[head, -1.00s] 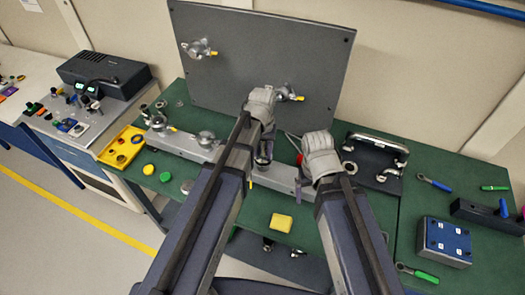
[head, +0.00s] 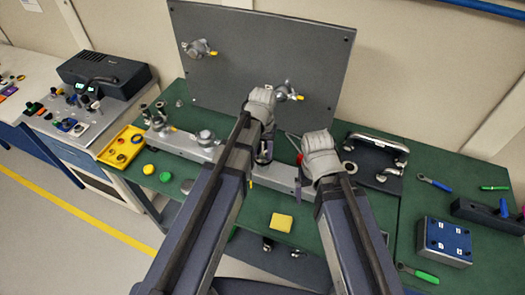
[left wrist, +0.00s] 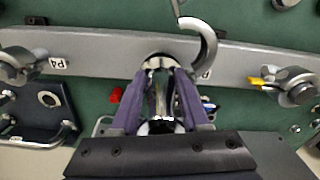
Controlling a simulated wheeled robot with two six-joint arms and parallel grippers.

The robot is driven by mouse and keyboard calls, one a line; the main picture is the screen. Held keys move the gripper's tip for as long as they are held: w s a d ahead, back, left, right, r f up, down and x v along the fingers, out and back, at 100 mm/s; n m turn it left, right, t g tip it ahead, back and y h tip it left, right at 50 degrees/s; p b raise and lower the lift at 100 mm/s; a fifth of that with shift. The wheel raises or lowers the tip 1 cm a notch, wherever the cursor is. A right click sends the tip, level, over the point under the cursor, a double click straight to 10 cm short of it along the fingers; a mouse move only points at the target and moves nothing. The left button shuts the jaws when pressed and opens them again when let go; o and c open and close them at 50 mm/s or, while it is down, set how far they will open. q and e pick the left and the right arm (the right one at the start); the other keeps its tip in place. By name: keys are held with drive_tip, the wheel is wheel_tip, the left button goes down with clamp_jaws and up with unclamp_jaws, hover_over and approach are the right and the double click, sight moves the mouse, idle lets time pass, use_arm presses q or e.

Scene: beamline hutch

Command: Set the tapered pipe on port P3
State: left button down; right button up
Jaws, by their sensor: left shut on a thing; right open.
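My left gripper (head: 262,152) is over the grey port rail (head: 284,175), shut on a shiny metal pipe. In the left wrist view the tapered pipe (left wrist: 159,98) stands between the purple fingers (left wrist: 158,105), with its far end at a round port on the rail (left wrist: 110,48). I cannot tell whether it is fully seated. An open curved clamp (left wrist: 205,40) lies beside that port. A label next to it is mostly hidden; the label P4 (left wrist: 57,64) marks the neighbouring port. My right gripper (head: 300,188) is open and empty near the rail's right end.
A large grey panel (head: 250,60) with clamped fittings stands behind the rail. A dark rack (head: 366,160) with metal pipes is at right. A yellow block (head: 281,222) lies in front, and a yellow tray (head: 122,147) is at left. A red-handled tool (left wrist: 115,95) lies near the rail.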

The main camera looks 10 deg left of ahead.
use_arm(q)
drive_tip(key=shift+c, duration=1.5)
unclamp_jaws()
wheel_tip(320, 180, up, 8)
drive_tip(key=p, duration=0.8)
drive_tip(key=shift+f, duration=0.1)
wheel_tip(320, 180, down, 8)
drive_tip(key=b, duration=0.8)
drive_tip(key=shift+r, duration=0.2)
